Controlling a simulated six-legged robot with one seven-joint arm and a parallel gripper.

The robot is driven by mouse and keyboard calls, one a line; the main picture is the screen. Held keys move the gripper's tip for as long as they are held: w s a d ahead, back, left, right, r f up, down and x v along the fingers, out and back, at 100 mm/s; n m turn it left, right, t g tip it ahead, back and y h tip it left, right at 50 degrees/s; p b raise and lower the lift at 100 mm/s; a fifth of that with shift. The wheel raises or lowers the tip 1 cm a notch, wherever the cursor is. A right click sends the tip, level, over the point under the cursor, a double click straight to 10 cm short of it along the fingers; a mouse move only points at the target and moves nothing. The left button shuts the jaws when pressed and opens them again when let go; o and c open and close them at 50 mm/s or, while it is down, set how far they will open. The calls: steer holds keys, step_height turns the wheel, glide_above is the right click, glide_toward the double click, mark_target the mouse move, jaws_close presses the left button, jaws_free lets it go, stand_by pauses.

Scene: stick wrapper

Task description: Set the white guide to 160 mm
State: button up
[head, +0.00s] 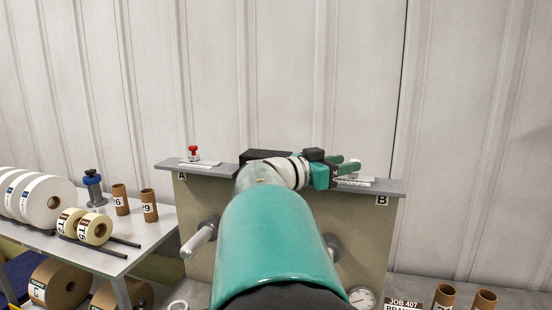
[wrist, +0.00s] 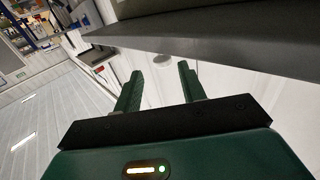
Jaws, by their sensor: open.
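My gripper (head: 352,163) is at the right end of the grey shelf (head: 222,172), above the part marked B (head: 381,200). Its two green fingers are apart and nothing shows clamped between them. A pale plate (head: 354,182) lies on the shelf just below the fingers; the white guide cannot be told apart there, and my gripper partly hides that spot. In the wrist view the open fingers (wrist: 160,76) point toward a small pale round shape (wrist: 163,59) beside a dark edge (wrist: 200,45). I cannot read any scale.
A red knob (head: 194,151) on a pale plate stands at the left end, marked A (head: 181,177). A side table (head: 110,262) with rolls and cardboard tubes is at left. A gauge (head: 362,298) is low right.

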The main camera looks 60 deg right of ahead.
steer(key=shift+x, duration=2.35)
